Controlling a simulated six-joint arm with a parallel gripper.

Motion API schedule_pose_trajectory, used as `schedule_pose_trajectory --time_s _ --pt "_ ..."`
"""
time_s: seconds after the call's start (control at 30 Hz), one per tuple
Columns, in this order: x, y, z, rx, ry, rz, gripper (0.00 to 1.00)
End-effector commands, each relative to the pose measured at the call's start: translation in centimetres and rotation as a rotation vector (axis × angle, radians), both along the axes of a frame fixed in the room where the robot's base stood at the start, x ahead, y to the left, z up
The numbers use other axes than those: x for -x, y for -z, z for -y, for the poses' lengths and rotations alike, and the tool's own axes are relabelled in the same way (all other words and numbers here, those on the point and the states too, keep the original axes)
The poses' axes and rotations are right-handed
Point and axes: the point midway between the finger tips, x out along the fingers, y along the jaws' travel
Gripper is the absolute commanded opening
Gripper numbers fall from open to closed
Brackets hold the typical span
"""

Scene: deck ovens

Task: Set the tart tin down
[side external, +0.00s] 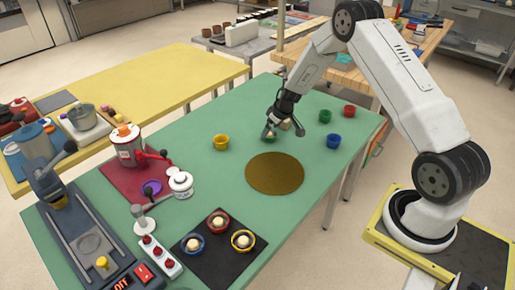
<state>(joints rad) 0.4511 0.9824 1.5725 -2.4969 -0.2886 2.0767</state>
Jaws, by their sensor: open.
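My gripper (269,132) is open and points down over the green table, behind the round gold-brown disc (274,173). A green tart tin with a pale ball of dough (275,138) is right at the fingertips and looks to rest on the table. My fingers partly hide it, and I cannot tell whether they touch it. A yellow tin (221,142) stands to the left. Another green tin (325,116), a red tin (349,111) and a blue tin (334,140) stand to the right.
A black mat (213,273) at the front holds blue, red and yellow tins, each with a pale ball. The gold-brown disc is bare.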

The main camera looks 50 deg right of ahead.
Motion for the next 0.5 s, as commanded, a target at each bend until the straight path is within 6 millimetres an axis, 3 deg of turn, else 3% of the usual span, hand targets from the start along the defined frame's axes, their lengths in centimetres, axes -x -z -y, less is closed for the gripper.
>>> schedule_pose_trajectory --time_s 0.5 --pt "2.4 -6.0 0.1 0.002 0.001 0.002 1.00"
